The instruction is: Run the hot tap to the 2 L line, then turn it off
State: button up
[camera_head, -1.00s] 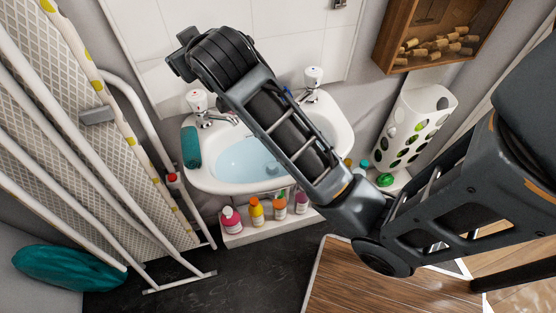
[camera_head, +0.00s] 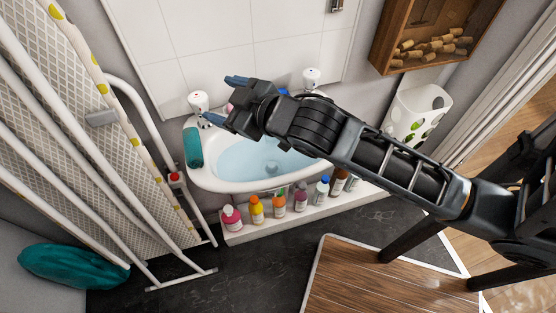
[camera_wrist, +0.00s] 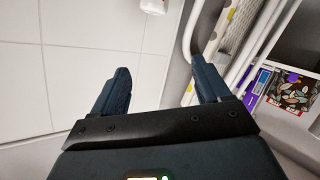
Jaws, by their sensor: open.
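The white tap with a red mark (camera_head: 198,101) stands at the basin's back left corner. A second white tap (camera_head: 311,77) stands at the back right. The white basin (camera_head: 213,184) has pale blue water (camera_head: 237,163) in it; I see no 2 L line. My gripper (camera_head: 222,98) is open and empty, its fingers pointing left beside the red-marked tap, apparently just right of it. In the wrist view my gripper (camera_wrist: 163,88) has its fingers spread with nothing between. A white piece, probably the tap head (camera_wrist: 153,5), shows at the top edge. My arm hides part of the basin's right side.
A teal roll (camera_head: 193,147) lies on the basin's left rim. Several bottles stand on a white ledge (camera_head: 240,235) below. An ironing board (camera_head: 60,90) and white rails stand at the left. A wooden box of corks (camera_head: 385,45) hangs at upper right.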

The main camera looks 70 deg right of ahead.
jog(key=s+a+y, duration=0.2)
jog(key=s+a, duration=0.2)
jog(key=s, duration=0.3)
jog(key=s+a+f+n+y+p, duration=0.1)
jog(key=s+a, duration=0.4)
jog(key=s, duration=0.2)
jog(key=shift+a+t+y, duration=0.3)
jog(key=shift+y, duration=0.1)
jog(key=shift+s+f, duration=0.1)
dwell(0.7)
jog(key=s+a+r+m, duration=0.2)
jog(key=s+a+r, duration=0.1)
jog(key=s+a, duration=0.4)
jog(key=s, duration=0.3)
jog(key=shift+r+y, duration=0.35)
jog(key=shift+y, duration=0.05)
